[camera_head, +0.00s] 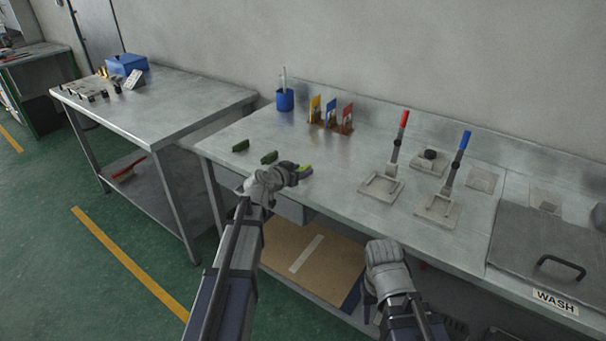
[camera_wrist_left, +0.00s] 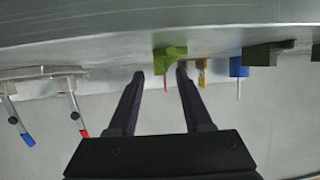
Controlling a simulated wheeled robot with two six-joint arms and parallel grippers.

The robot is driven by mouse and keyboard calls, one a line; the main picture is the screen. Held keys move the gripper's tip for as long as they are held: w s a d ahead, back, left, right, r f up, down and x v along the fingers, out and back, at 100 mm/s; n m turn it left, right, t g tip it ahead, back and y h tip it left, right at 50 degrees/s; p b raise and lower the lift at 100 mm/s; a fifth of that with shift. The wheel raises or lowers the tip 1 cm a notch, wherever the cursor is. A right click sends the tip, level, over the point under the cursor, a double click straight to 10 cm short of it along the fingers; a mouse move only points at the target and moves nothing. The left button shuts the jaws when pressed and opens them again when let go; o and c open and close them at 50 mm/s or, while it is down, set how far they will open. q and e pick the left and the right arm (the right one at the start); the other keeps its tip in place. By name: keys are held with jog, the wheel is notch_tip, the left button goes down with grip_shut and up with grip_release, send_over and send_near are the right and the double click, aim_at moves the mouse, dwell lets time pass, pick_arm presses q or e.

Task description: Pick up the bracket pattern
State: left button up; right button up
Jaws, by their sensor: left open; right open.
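A bright green bracket-shaped piece (camera_head: 305,168) lies near the front edge of the steel bench, at my left gripper's tips. It also shows in the left wrist view (camera_wrist_left: 170,60), just beyond the open fingers and closer to the right-hand one. My left gripper (camera_head: 294,177) is open, its fingers pointing at this piece; in the left wrist view nothing is clamped between the fingertips (camera_wrist_left: 160,73). Two darker green pieces (camera_head: 241,146) (camera_head: 269,157) lie to its left on the bench. My right gripper (camera_head: 369,299) is low, in front of the bench edge, open and mostly hidden by its wrist.
On the bench (camera_head: 225,165) stand a blue cup (camera_head: 285,100), a rack with coloured cards (camera_head: 331,117), and two fixtures with a red-handled lever (camera_head: 403,120) and a blue-handled lever (camera_head: 463,143). A lidded WASH basin (camera_head: 535,245) is at right. A second table (camera_head: 170,105) is at left.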

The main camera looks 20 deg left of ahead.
pick_arm(q)
jog(key=shift+x, duration=0.8)
jog(key=shift+s, duration=0.1)
grip_shut()
